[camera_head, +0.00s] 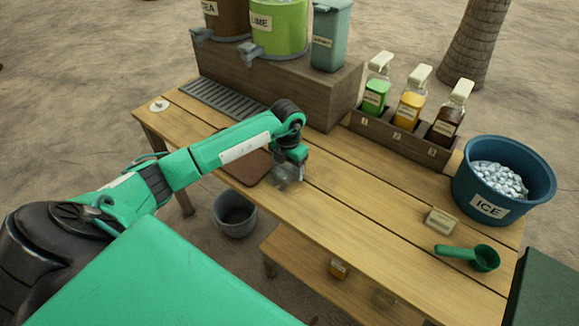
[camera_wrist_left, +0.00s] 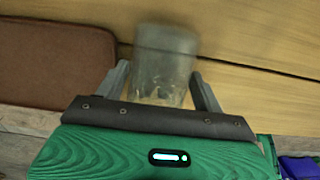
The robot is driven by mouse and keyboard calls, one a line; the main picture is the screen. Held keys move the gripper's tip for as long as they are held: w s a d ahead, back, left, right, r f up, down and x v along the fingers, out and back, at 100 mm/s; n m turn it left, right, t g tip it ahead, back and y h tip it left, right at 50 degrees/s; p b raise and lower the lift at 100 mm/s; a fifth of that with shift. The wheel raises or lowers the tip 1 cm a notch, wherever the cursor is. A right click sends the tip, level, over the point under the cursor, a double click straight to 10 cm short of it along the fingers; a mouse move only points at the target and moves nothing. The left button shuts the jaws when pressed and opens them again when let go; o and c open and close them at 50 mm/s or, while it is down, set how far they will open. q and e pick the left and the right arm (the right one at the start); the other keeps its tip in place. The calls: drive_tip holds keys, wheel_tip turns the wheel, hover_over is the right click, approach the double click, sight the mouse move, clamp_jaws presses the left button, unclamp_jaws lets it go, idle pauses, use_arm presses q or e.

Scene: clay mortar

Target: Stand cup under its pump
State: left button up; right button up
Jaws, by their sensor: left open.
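A clear cup (camera_wrist_left: 163,62) is between the two fingers of my left gripper (camera_wrist_left: 160,85) in the left wrist view, with a gap on each side. In the head view my left gripper (camera_head: 289,178) is low over the table beside the brown mat, and the cup there is mostly lost against it. Three pump bottles, green (camera_head: 375,95), amber (camera_head: 409,108) and dark brown (camera_head: 447,123), stand in a wooden rack (camera_head: 404,137) with slots numbered 1 to 3. My right gripper is not in view.
The wooden table (camera_head: 345,205) is clear between the gripper and the rack. A blue ice tub (camera_head: 463,192), a small labelled block (camera_head: 440,221) and a green scoop (camera_head: 486,258) are at the right. Drink dispensers (camera_head: 279,27) stand on a raised box (camera_head: 330,95). A brown mat (camera_wrist_left: 55,60) lies left of the cup.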

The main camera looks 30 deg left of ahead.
use_arm(q)
drive_tip(key=shift+f, duration=0.1)
drive_tip(key=c, duration=0.8)
drive_tip(key=shift+r, duration=0.7)
wheel_tip(320, 180, up, 19)
drive_tip(key=shift+f+b, duration=0.15)
drive_tip(key=shift+b, duration=0.6)
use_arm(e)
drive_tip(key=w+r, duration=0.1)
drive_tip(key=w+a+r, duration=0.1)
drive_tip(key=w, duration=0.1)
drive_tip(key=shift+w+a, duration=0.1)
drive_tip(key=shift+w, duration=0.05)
